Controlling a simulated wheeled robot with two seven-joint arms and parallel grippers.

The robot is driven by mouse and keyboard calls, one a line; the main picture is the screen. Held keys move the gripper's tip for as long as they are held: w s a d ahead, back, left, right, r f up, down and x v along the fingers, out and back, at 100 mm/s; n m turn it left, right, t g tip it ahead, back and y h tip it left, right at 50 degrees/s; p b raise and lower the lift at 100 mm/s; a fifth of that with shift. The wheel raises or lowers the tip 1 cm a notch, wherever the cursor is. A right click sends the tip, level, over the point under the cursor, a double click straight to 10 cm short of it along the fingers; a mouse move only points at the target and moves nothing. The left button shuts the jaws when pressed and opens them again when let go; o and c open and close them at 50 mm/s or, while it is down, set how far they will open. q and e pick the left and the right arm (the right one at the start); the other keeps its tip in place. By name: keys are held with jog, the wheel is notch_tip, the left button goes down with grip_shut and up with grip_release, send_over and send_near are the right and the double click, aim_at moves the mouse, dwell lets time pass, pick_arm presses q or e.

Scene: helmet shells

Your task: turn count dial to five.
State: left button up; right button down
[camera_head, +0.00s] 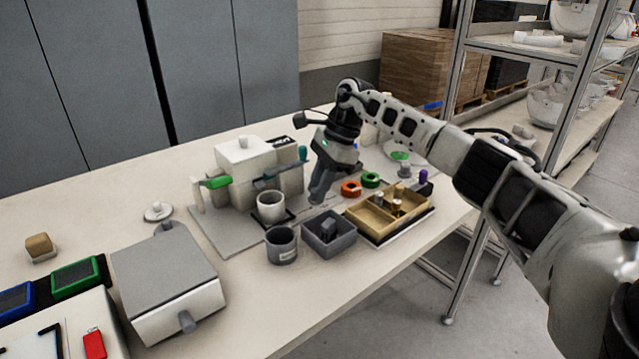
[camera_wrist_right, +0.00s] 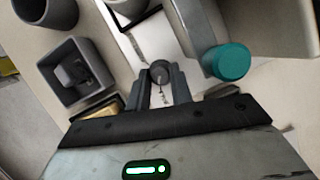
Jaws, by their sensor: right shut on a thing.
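The count dial (camera_wrist_right: 160,70) appears in the right wrist view as a small dark grey round knob above a pale strip with dark marks. I cannot read a number or see where the dial points. My right gripper (camera_wrist_right: 160,87) has its two fingers closed on either side of the knob. In the head view my right gripper (camera_head: 317,194) points down at the table beside the white machine (camera_head: 243,160), and its fingers hide the dial. My left gripper is in neither view.
A teal knob (camera_wrist_right: 229,62) sits close beside the right fingers. A grey square bin (camera_head: 318,243), a grey cup (camera_head: 282,245) and a pale cup (camera_head: 271,208) stand nearby. A divided wooden tray (camera_head: 372,224), an orange ring (camera_head: 351,188) and a green ring (camera_head: 371,179) lie to the right.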

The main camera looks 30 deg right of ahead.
dwell(0.5)
jog(key=c, duration=1.2)
grip_release()
jog(key=shift+c, duration=0.2)
jog(key=p+v, duration=0.1)
jog(key=v, duration=1.5)
jog(key=shift+p, duration=0.4)
